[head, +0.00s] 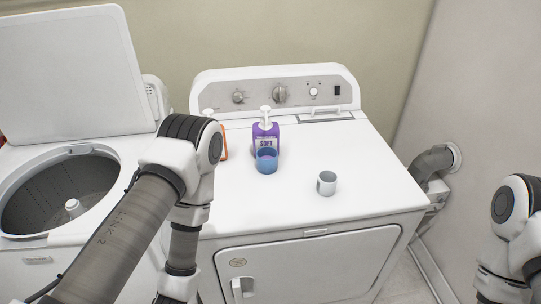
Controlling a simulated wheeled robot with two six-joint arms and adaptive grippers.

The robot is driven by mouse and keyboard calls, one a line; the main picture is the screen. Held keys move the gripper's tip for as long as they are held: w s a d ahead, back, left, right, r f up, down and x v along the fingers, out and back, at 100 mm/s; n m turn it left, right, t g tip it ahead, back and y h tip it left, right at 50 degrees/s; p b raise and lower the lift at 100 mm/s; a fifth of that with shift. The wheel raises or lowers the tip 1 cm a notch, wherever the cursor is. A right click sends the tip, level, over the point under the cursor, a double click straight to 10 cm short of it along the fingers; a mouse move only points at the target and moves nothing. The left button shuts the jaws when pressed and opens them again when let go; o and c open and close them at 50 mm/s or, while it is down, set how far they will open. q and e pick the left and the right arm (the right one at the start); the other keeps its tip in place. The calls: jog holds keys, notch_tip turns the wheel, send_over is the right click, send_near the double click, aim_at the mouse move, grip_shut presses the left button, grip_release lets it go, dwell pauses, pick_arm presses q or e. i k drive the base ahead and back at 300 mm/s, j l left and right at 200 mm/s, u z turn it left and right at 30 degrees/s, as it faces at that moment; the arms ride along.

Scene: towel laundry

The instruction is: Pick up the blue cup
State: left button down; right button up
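The blue cup (266,161) stands upright on top of the white dryer (370,158), directly in front of a purple pump bottle (266,133) and covering its lower part. The cup looks see-through. Nothing holds it. My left arm comes in from the left and bends down in front of the machines, to the left of the cup. Its gripper is outside the picture. My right arm shows only at the right edge, and its gripper is also outside the picture.
A small grey-white cup (327,183) stands to the right of the blue cup. An orange-edged object (223,141) is partly hidden behind my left arm. The open washer (110,150) is at left. The dryer top's right side is clear.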

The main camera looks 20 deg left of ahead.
aim_at(266, 157)
jog(key=j+u, duration=0.25)
jog(key=u, duration=0.2)
jog(key=i+j+u, duration=0.1)
jog(key=u, duration=0.4)
jog(key=i+j+u, duration=0.15)
jog(key=u, duration=0.3)
jog(key=i+j+u, duration=0.15)
jog(key=u, duration=0.3)
jog(key=i+j, duration=0.1)
jog(key=j+z, duration=0.1)
jog(key=z, duration=1.7)
